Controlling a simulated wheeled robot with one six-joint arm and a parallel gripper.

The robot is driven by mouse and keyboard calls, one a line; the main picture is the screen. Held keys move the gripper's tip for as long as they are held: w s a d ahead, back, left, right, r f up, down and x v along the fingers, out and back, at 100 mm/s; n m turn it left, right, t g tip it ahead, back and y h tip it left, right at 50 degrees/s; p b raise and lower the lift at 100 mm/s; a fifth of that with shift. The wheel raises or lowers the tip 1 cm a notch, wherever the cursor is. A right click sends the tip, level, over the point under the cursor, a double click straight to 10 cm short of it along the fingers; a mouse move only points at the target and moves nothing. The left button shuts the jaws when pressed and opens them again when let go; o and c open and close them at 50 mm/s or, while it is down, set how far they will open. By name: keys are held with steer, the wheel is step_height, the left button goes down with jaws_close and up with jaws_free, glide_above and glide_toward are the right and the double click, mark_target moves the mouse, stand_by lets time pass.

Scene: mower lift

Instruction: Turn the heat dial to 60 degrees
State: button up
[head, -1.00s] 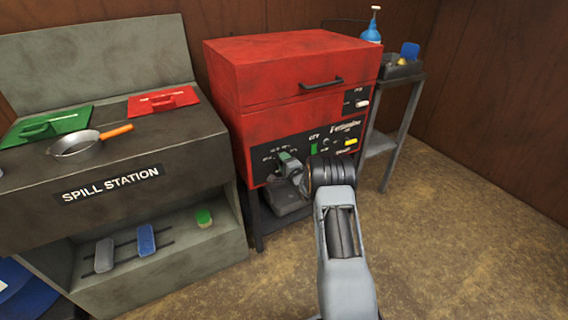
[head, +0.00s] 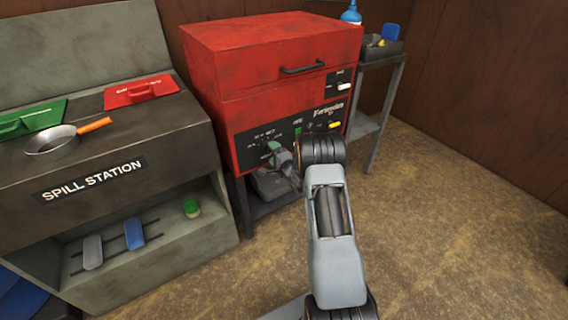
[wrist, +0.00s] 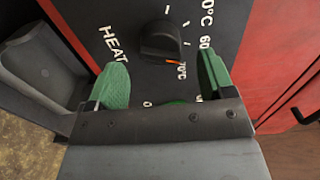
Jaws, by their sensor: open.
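The heat dial (wrist: 160,42) is a black round knob on a dark panel, seen in the wrist view. Its orange pointer is turned toward the lower right, at a printed mark whose first digits are partly unclear. The "60" mark (wrist: 206,42) lies to the right, beside my right finger. "HEAT" is printed at the left. My gripper (wrist: 164,62) is open, its green fingers on either side of the space just below the dial, with nothing between them. In the head view my gripper (head: 276,151) is at the panel's front and hides the dial.
The panel belongs to a red machine (head: 262,58) with a black lid handle (head: 302,68) and other controls at its right. A grey spill station (head: 165,150) with a pan (head: 55,145) stands left. A small side stand (head: 378,105) is right. The floor at right is clear.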

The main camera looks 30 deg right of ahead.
steer(key=s+d+p, duration=0.1)
steer(key=s, duration=0.8)
steer(key=shift+s, duration=0.4)
